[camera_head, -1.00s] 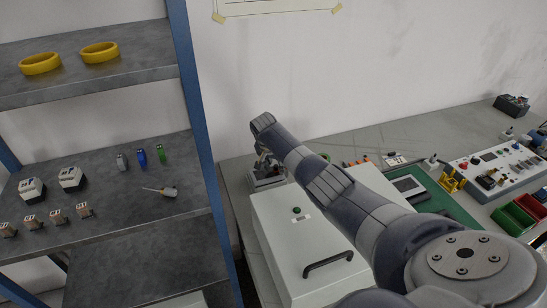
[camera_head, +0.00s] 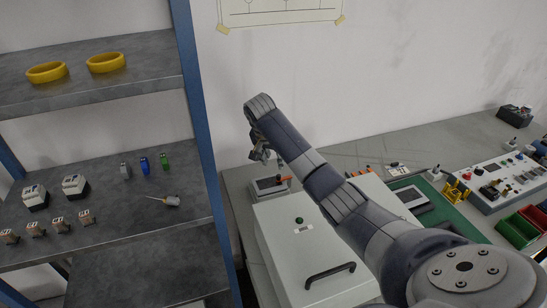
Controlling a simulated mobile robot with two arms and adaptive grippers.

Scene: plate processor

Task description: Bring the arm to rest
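My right arm comes in from the lower right and reaches over the white box on the bench. My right gripper (camera_head: 262,151) is at its far end, above a small grey device (camera_head: 269,186) behind the box. The gripper is small and partly hidden by the wrist, so its finger opening cannot be read. It appears apart from the device. My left gripper is not in view.
The white box (camera_head: 287,248) with a black handle stands under my arm. A shelf unit (camera_head: 201,110) is at left with yellow rings and small parts. At right are a green mat (camera_head: 456,221), a control panel (camera_head: 508,182) and red and green bins (camera_head: 517,229).

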